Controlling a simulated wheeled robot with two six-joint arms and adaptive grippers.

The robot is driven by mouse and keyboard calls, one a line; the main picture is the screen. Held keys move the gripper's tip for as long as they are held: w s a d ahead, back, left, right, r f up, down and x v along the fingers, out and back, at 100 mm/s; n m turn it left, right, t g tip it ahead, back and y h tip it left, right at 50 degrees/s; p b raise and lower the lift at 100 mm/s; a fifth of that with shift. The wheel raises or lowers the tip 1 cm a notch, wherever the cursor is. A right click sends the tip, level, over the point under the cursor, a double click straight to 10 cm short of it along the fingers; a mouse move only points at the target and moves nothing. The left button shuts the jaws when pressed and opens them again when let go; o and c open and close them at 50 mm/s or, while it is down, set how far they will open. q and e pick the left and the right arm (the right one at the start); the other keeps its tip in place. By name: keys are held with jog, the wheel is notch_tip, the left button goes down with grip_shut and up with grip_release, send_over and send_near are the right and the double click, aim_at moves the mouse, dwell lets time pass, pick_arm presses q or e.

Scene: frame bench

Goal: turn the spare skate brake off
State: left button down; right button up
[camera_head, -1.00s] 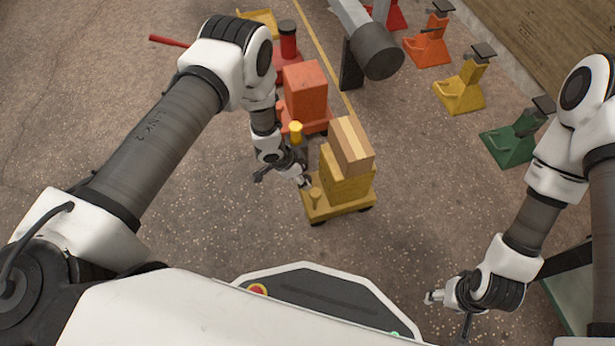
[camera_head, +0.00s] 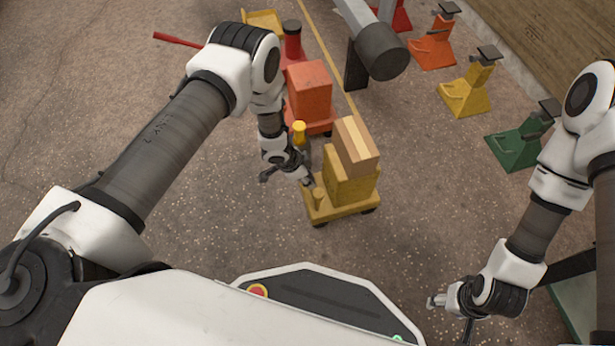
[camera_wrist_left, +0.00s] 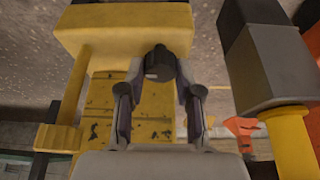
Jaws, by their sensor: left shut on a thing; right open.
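A yellow skate (camera_head: 347,209) stands on the floor in the head view, carrying a yellow block (camera_head: 344,181) with wooden blocks (camera_head: 355,147) on top. My left gripper (camera_head: 308,183) is at the skate's left side, by a short yellow post (camera_head: 319,196). In the left wrist view a dark round knob (camera_wrist_left: 160,63) sits between the fingertips of my left gripper (camera_wrist_left: 160,82), in front of the yellow block (camera_wrist_left: 115,28). The gripper is shut on this knob; the knob's turn position cannot be told. My right gripper (camera_head: 438,301) is open and empty at the lower right.
An orange skate (camera_head: 309,95) stands just behind, with a yellow-capped post (camera_head: 299,132) near my left wrist. A thick grey cylinder (camera_head: 378,52) is beyond. Orange, yellow (camera_head: 468,88) and green (camera_head: 520,145) stands line the right. Floor in front is clear.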

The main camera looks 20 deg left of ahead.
pick_arm(q)
jog(key=shift+f+m+g+b, duration=0.2)
jog(key=shift+m+g+b, duration=0.2)
jog(key=shift+m+b, duration=0.7)
jog(key=m+g+b, duration=0.1)
jog(key=m, duration=0.1)
jog(key=shift+w+m, duration=0.1)
jog(key=shift+m, duration=0.3)
jog(key=m+g+b, duration=0.1)
jog(key=m, duration=0.3)
jog(key=shift+w+r+m+g+b, duration=0.1)
jog(key=shift+w+m+g+b, duration=0.05)
jog(key=shift+m+g+b, duration=0.2)
jog(key=m+g+b, duration=0.1)
jog(key=m, duration=0.3)
jog(key=shift+m+g+y+b, duration=0.3)
jog(key=shift+m+g+b, duration=0.05)
jog(key=shift+r, duration=0.1)
jog(key=c, duration=0.8)
grip_release()
jog(key=shift+o, duration=0.2)
